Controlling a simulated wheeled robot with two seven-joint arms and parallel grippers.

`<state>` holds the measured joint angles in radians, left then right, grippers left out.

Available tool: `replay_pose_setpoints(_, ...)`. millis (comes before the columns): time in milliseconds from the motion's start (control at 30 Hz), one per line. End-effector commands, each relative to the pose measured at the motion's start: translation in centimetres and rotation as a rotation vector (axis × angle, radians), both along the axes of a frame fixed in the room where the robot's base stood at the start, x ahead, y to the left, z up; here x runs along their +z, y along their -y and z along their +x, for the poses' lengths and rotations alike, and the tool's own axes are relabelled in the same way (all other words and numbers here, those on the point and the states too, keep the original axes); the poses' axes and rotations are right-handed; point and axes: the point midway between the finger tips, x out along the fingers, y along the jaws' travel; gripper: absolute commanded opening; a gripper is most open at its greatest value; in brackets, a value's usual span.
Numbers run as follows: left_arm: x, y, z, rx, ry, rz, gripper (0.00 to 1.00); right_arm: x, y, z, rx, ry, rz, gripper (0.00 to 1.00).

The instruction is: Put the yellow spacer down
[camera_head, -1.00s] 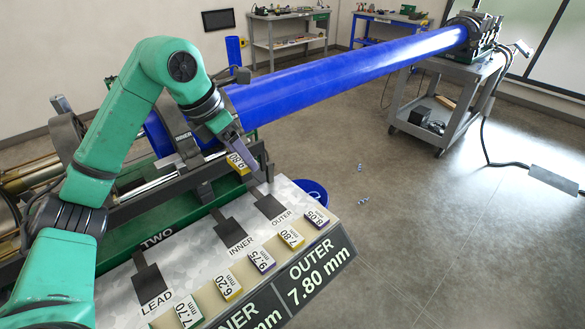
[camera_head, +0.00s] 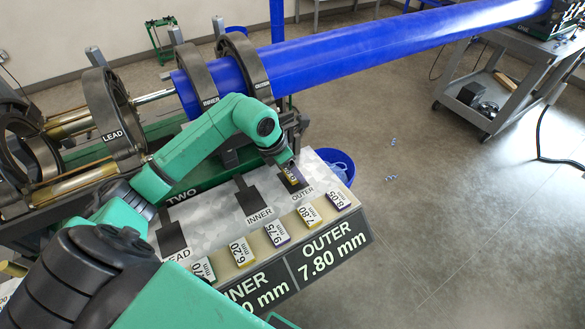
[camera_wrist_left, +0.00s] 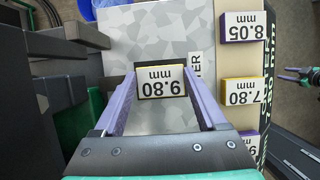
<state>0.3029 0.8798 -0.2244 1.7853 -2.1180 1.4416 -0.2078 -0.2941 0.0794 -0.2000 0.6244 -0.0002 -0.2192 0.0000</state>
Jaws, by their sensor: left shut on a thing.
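The yellow spacer (camera_head: 291,177), labelled 9.80 mm, is between the fingers of my left gripper (camera_head: 290,170), over the dark OUTER patch (camera_head: 283,170) of the pale board. In the left wrist view the spacer (camera_wrist_left: 162,82) shows its white label upside down, with one purple finger on each side. The gripper is shut on it. The spacer largely covers the patch there, and I cannot tell if it touches the board. A small green and dark part at the right edge of the left wrist view looks like my right gripper (camera_wrist_left: 298,77); its jaws are too small to read.
Several labelled spacers stand along the board's front ledge, among them 7.80 (camera_head: 309,215) and 8.05 (camera_head: 337,200). The INNER patch (camera_head: 251,196) and LEAD patch (camera_head: 171,238) are bare. A blue bucket (camera_head: 343,166) stands behind the board; clamps and a blue pipe (camera_head: 350,55) lie beyond.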

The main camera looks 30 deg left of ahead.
Motion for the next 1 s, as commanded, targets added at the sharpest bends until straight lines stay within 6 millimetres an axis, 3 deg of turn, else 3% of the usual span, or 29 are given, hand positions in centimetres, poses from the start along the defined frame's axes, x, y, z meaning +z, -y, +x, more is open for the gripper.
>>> replay_pose_setpoints(100,-1.6,0.0,-0.1,0.0,-0.003,-0.001,0.2,0.4,0.0,-0.2,0.0,-0.004,0.0,0.5)
replay_pose_setpoints(400,-2.1,0.0,0.0,-0.001,-0.001,0.001,0.2,-0.2,0.0,-0.6,0.0,-0.01,-0.001,0.5)
replay_pose_setpoints(433,-1.9,0.0,0.0,-0.001,-0.001,0.001,0.85,0.0,0.0,-0.6,0.0,-0.01,-0.001,0.5)
replay_pose_setpoints(467,-1.9,0.0,0.0,-0.001,-0.001,0.001,0.97,0.0,0.0,-0.6,0.0,-0.01,-0.001,0.5)
replay_pose_setpoints(500,-1.9,0.0,0.0,-0.001,-0.001,0.0,1.0,0.0,0.0,-0.6,0.0,-0.01,-0.001,0.5)
replay_pose_setpoints(833,-1.0,-0.2,-0.2,0.0,0.002,0.002,1.0,0.0,0.1,-0.7,0.0,-0.012,-0.002,0.5)
replay_pose_setpoints(1000,2.6,-1.1,-1.5,0.0,0.005,0.006,1.0,-1.1,0.1,-0.7,0.0,-0.012,-0.002,0.5)
